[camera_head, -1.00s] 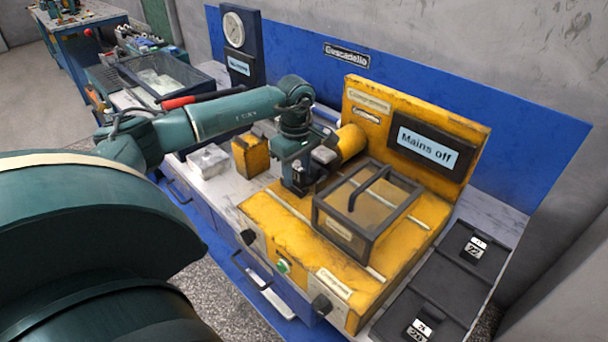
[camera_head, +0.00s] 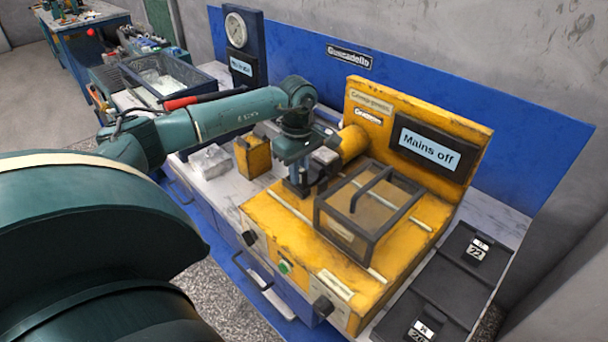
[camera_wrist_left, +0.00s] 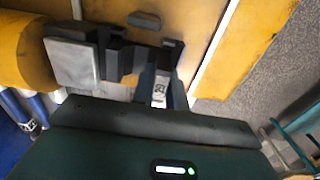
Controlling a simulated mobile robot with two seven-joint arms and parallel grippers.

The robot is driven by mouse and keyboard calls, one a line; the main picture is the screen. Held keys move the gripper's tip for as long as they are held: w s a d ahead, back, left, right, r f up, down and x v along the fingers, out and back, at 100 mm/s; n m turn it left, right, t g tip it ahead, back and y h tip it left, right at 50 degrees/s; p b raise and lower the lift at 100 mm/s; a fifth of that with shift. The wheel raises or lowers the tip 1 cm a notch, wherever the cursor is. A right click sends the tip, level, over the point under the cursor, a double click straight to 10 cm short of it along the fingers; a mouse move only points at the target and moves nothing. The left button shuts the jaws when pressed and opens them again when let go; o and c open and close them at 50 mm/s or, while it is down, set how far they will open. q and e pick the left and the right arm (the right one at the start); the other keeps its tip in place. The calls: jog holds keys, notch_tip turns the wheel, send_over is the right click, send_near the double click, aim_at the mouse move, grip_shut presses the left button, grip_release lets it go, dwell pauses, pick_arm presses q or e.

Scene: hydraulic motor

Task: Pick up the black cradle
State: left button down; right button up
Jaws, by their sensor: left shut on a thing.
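The black cradle (camera_wrist_left: 118,58) shows in the left wrist view as a dark stepped block at the fingers, beside a grey metal block (camera_wrist_left: 72,62). My left gripper (camera_wrist_left: 162,88) is shut on it; the fingers hide part of it. In the head view my left gripper (camera_head: 299,186) points down over the left part of the yellow machine bench (camera_head: 285,235). The cradle is hard to make out there, and I cannot tell whether it is clear of the surface. My right gripper is not in view.
A black-framed clear guard (camera_head: 362,212) stands close to the right of the gripper. A yellow cylinder (camera_head: 351,143) and the upright "Mains off" panel (camera_head: 428,148) are behind. A yellow block (camera_head: 252,157) stands left. Black trays (camera_head: 448,278) lie at the right.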

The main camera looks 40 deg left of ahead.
pick_arm(q)
jog(key=shift+r, duration=0.2)
